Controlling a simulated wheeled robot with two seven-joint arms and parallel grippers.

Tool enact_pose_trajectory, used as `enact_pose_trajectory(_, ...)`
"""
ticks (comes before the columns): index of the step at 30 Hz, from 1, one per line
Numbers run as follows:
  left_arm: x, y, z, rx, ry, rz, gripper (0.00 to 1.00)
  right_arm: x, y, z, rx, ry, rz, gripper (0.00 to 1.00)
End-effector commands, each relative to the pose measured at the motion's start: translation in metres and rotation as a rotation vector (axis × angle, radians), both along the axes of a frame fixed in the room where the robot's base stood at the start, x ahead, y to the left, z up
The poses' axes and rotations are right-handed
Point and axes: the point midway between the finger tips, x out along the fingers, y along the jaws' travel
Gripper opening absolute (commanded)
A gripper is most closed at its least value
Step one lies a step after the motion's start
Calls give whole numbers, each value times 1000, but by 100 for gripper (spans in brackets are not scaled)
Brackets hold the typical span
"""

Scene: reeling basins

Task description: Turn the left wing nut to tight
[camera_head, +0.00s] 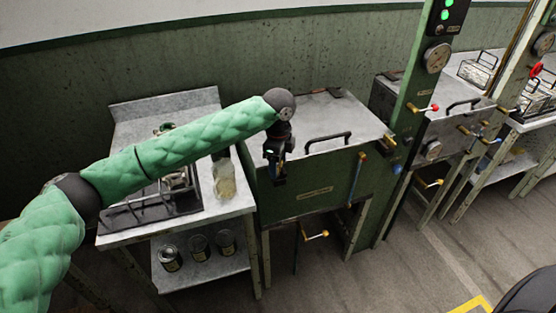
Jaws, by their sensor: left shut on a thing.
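My left arm reaches in from the left, over the side table, to the green basin (310,196) with a grey lid (325,115). My left gripper (278,178) points down at the basin's upper left front corner. It is shut on the left wing nut, which the dark fingers and wrist hide. How far the nut is turned cannot be seen. My right gripper is out of view.
A black lid handle (327,142) stands just right of my gripper. A glass jar (223,177) and a dark wire rack (150,212) are on the metal side table (238,200). Several cans are on its lower shelf. A green post (408,125) with a gauge (437,58) stands right of the basin.

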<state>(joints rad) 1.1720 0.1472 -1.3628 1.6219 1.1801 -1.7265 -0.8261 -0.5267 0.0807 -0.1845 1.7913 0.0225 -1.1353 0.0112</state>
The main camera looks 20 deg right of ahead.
Motion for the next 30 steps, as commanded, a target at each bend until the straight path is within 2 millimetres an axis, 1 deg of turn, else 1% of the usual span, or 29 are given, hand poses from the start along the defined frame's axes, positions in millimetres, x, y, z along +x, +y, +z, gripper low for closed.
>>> enact_pose_trajectory(1, 1, 0, 3, -3, -2, -44, 35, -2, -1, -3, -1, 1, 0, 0)
enact_pose_trajectory(9, 1, -1, 3, -3, -3, -300, 35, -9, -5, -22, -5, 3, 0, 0)
enact_pose_trajectory(15, 1, -1, 3, -4, -3, -487, 35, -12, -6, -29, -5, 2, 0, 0)
enact_pose_trajectory(24, 1, 0, 3, -2, -3, -720, 35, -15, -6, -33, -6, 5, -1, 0)
enact_pose_trajectory(30, 1, 0, 2, -3, -3, -823, 35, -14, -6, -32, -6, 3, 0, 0)
